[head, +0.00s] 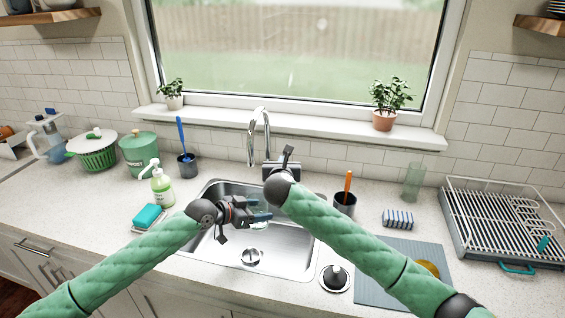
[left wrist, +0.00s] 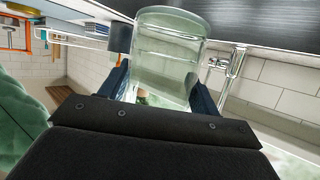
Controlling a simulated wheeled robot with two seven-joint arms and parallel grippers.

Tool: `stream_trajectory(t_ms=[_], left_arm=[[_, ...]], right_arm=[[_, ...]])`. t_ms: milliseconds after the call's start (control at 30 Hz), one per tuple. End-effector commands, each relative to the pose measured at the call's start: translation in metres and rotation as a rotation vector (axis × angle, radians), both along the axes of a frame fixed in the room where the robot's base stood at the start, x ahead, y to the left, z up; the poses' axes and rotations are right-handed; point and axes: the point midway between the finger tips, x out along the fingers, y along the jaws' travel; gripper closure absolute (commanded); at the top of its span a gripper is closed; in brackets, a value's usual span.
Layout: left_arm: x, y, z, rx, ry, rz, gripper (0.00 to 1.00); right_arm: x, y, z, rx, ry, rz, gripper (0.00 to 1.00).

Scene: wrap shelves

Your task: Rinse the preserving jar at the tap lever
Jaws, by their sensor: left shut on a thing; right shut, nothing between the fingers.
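The preserving jar (left wrist: 168,50) is clear, greenish glass and fills the top middle of the left wrist view. My left gripper (left wrist: 160,92) is shut on it, with a blue finger on each side. In the head view my left gripper (head: 262,211) is over the sink basin; the jar is hard to make out there. The chrome tap (head: 260,135) stands behind the sink, its spout arching above. My right gripper (head: 283,165) is just right of the tap, shut and empty, its fingertips mostly hidden. I cannot make out the tap lever behind it.
The steel sink (head: 215,262) lies below both arms. A soap bottle (head: 161,188) and teal sponge (head: 149,216) stand left of it. A dark cup (head: 344,204), a striped sponge (head: 397,219), a clear glass (head: 413,182) and a dish rack (head: 500,225) are at the right.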

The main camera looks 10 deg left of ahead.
Motion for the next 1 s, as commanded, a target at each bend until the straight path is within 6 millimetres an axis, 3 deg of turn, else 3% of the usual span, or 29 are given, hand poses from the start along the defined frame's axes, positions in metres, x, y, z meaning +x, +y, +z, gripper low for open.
stream_trajectory(t_ms=[1000], left_arm=[[-0.04, -0.027, 0.041, -0.001, -0.001, 0.0, 0.67]], right_arm=[[0.0, 0.0, 0.054, 0.0, 0.0, 0.0, 1.0]])
